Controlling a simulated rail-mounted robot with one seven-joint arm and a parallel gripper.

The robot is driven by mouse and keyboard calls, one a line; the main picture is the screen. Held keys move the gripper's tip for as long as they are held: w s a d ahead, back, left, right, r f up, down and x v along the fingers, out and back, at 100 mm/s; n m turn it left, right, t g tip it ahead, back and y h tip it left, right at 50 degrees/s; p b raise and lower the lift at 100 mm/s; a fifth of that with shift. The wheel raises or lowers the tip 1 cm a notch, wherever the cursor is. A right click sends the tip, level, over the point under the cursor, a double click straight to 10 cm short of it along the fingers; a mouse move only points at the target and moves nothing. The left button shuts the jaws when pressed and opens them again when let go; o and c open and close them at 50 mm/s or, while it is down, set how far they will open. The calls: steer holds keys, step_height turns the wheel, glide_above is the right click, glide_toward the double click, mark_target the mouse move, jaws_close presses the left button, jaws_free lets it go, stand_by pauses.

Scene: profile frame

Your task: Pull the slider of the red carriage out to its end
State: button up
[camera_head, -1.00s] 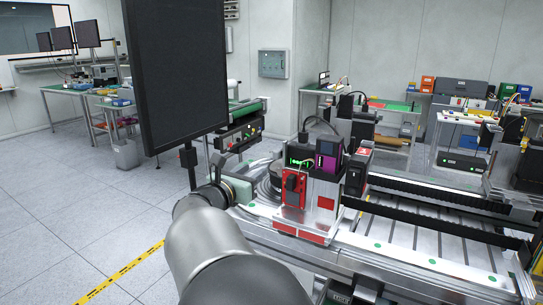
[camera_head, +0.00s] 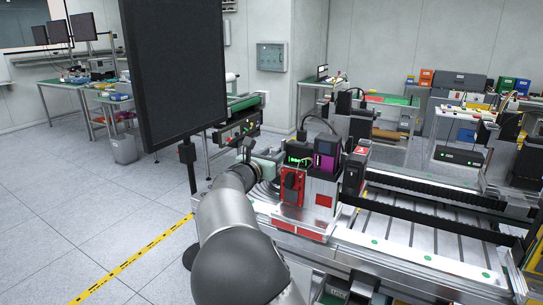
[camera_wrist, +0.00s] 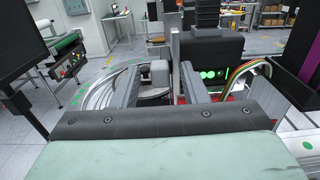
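My gripper (camera_wrist: 157,66) shows in the wrist view with its two dark grey fingers apart. A small grey block (camera_wrist: 157,72) stands between or just beyond them; I cannot tell whether they touch it. A black housing (camera_wrist: 212,58) with green lights is right of the fingers, with red surface (camera_wrist: 222,98) below it. I cannot tell for certain which part is the slider. In the head view a red unit (camera_head: 292,186) with a dark knob sits on the front of a grey housing on the profile frame. My gripper's fingers are mostly hidden there.
A large black monitor (camera_head: 175,75) stands left of my arm. Coloured wires (camera_wrist: 245,72) run just right of the fingers in the wrist view. The profile frame's slotted bed (camera_head: 420,230) extends to the right. The floor (camera_head: 80,200) at left is open.

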mark_target(273, 154)
jaws_close()
steer(key=shift+b+v, duration=0.6)
steer(key=shift+v, duration=1.2)
steer(key=shift+f, duration=0.1)
steer(key=shift+o, duration=0.3)
jaws_free()
steer(key=shift+s, duration=0.15)
steer(key=b+v, duration=0.2)
steer(key=v, duration=1.5)
steer(key=shift+s, duration=0.1)
